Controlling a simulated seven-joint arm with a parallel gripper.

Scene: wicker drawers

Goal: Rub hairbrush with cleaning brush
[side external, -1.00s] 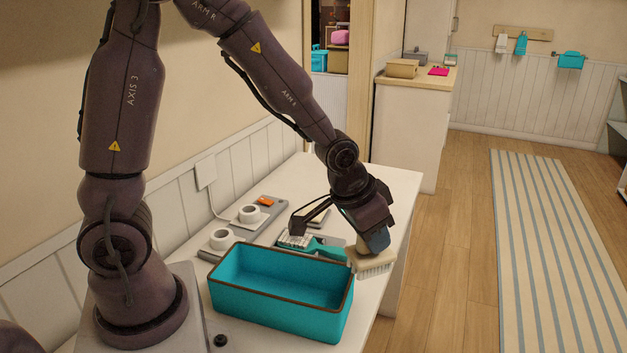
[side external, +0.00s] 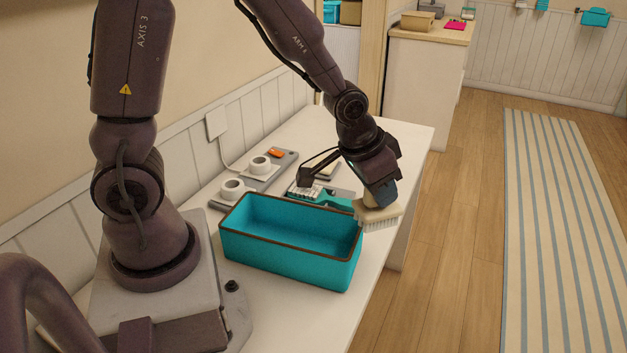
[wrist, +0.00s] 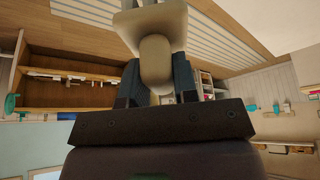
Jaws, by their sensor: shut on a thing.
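My gripper (side external: 381,192) is shut on the cleaning brush (side external: 378,213), a cream brush with pale bristles pointing down. In the wrist view the cream brush (wrist: 155,58) sits between my two fingers.
The open teal bin (side external: 290,261) with a brown rim stands on the white table (side external: 300,318) and looks empty. Behind it lies a grey tray (side external: 262,177) with two white rolls and an orange item. The table's right edge is close to my gripper.

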